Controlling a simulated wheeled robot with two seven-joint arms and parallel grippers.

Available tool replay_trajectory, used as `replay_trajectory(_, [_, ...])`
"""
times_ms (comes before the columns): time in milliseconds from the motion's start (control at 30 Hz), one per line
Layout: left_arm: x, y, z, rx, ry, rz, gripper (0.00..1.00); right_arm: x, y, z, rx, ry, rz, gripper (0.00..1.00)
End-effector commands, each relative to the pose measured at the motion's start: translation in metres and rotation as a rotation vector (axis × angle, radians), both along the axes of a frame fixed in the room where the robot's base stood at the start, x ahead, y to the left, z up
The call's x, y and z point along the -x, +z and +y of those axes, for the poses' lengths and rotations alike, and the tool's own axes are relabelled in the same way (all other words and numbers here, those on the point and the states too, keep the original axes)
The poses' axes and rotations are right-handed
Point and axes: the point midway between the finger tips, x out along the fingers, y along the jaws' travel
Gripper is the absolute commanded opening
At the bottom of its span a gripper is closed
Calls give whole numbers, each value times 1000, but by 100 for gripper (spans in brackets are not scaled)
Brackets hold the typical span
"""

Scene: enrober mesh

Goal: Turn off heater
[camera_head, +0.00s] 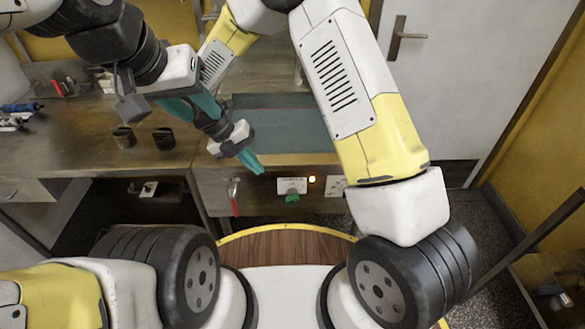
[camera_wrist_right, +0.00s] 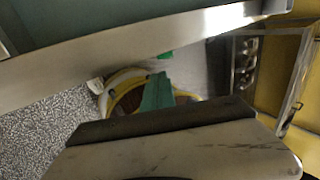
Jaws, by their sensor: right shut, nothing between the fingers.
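The heater control panel (camera_head: 262,205) is on the cabinet front below a dark teal basin (camera_head: 285,122). A green piece, apparently the knob, shows below the metal edge in the right wrist view (camera_wrist_right: 165,55). My right gripper (camera_head: 252,163) is shut and empty, up and left of the knob and apart from it; its teal fingers show in the wrist view (camera_wrist_right: 157,92). My left gripper (camera_head: 203,104) is above the counter; its finger gap is unclear.
A red-handled lever (camera_head: 235,197) hangs left of the knob. A second white plate (camera_head: 337,182) is partly hidden by my right arm. Two dark cups (camera_head: 164,139) stand on the metal counter (camera_head: 60,145). A white door (camera_head: 450,60) is at the back right.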

Motion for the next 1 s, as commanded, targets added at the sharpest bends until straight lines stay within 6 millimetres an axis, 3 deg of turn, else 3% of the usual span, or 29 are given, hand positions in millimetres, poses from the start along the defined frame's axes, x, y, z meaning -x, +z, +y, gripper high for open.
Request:
replay_trajectory(433, [0,0,0,0,0,0,36,0,-10,-6,2,0,2,0])
replay_trajectory(1000, [0,0,0,0,0,0,36,1,-104,-61,2,0,2,0])
